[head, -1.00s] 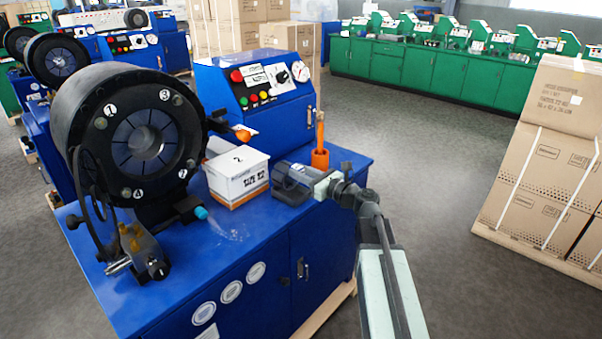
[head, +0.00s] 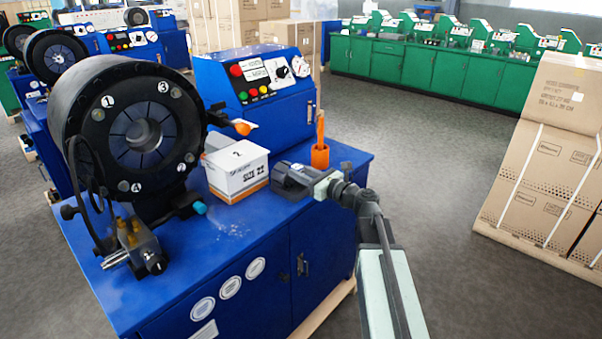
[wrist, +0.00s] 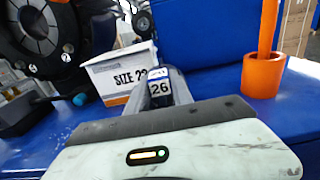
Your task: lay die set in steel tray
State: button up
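The die set (wrist: 160,94) is a small dark piece with a label reading 26. In the wrist view it sits between the two fingers of my gripper (wrist: 162,82), which look closed against its sides. In the head view my gripper (head: 288,179) is low over the right part of the blue bench top, right of the white box; the die set cannot be told apart from the dark fingers there. Whether it touches the bench is unclear. I see no steel tray in either view.
A white and orange box marked SIZE 22 (head: 237,171) stands left of my gripper. An orange cup (head: 320,157) with an upright handle stands just behind it. The big black crimper head (head: 125,130) is at the left.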

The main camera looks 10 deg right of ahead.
jog(key=o, duration=0.5)
jog(key=shift+r, duration=0.1)
jog(key=shift+s, duration=0.1)
jog(key=v, duration=0.7)
jog(key=shift+s+d, duration=0.3)
